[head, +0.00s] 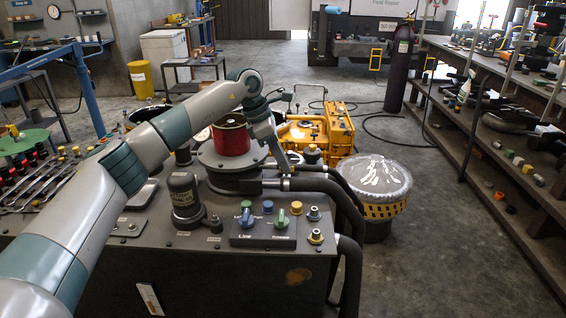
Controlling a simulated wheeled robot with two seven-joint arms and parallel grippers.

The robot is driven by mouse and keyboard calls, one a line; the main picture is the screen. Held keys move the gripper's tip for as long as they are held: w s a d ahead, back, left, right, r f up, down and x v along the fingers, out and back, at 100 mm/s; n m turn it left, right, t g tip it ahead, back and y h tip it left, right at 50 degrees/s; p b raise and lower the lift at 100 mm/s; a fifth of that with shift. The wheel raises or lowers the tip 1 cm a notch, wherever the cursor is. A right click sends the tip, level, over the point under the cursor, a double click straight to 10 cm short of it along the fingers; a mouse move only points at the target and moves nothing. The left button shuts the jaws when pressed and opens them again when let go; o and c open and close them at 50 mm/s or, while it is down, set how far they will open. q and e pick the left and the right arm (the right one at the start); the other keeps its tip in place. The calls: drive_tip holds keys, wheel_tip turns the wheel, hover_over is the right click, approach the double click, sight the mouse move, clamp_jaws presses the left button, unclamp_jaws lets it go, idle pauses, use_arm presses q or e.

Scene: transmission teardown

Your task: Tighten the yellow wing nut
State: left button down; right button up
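No part is clearly recognisable as a yellow wing nut at this size. A small yellow cap or knob (296,208) sits on the panel of the dark machine housing (180,265), beside a green lever knob (282,219). My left arm reaches over the housing, and my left gripper (281,162) points down by the right side of a red cylinder (231,137) on a round grey flange (229,158). Its fingers are small and dark, so opening and contact cannot be told. My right gripper is out of view.
Black hoses (330,188) run along the housing's right side. A plastic-covered drum (374,184) and a yellow machine (318,128) stand behind.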

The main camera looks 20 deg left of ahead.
use_arm(q)
drive_tip(key=shift+w+m, duration=0.1)
drive_tip(key=shift+m, duration=0.5)
drive_tip(key=shift+g, duration=0.3)
drive_tip(key=c, duration=2)
unclamp_jaws()
drive_tip(key=shift+a+r, duration=0.1)
